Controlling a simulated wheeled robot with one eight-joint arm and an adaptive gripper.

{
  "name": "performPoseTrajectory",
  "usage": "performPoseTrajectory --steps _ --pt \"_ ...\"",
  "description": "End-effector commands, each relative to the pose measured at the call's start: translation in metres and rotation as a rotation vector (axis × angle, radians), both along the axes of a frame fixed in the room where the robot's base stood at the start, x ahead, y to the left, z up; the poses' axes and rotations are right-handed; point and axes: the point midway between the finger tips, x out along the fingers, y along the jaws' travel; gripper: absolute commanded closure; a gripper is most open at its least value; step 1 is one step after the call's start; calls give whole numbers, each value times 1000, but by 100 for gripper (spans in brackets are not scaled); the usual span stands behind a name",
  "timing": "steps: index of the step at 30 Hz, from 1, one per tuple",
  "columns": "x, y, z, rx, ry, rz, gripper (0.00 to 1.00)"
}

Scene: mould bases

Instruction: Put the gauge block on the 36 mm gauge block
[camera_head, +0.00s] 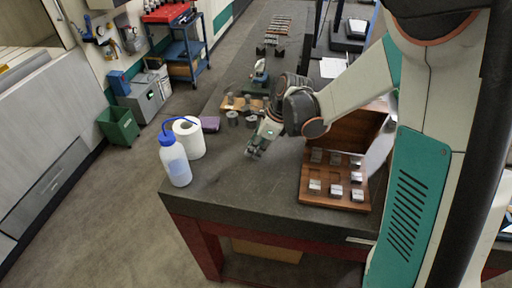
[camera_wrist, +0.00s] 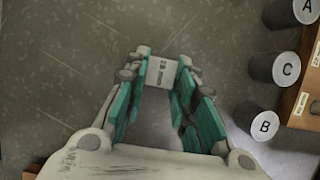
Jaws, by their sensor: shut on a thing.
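My gripper (camera_head: 257,150) is over the dark stone table, left of the wooden case. In the wrist view my gripper (camera_wrist: 162,66) is shut on a pale metal gauge block (camera_wrist: 161,73), held between the fingertips. Its face carries a small dark marking, perhaps "28 mm". The open wooden case (camera_head: 325,173) holds several small metal blocks in two rows, among them a front left block (camera_head: 315,186), a front middle block (camera_head: 336,191) and a front right block (camera_head: 357,195). Their markings are too small to read, so I cannot tell which is the 36 mm block.
A blue-capped wash bottle (camera_head: 175,163) and a paper roll (camera_head: 189,138) stand at the table's left edge. Grey cylinders marked A (camera_wrist: 306,10), C (camera_wrist: 287,70) and B (camera_wrist: 265,125) lie right of my gripper. The tabletop before the case is clear.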

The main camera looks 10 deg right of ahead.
Motion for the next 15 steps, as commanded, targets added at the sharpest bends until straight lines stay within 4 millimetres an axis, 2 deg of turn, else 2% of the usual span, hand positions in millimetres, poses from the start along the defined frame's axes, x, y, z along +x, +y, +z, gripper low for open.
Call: performPoseTrajectory --steps 6,7,9,15 --pt "0 0 -3 0 0 0 100" --pt "0 0 -3 0 0 0 71" --pt "0 0 -2 0 0 0 55" --pt "0 0 -2 0 0 0 55"
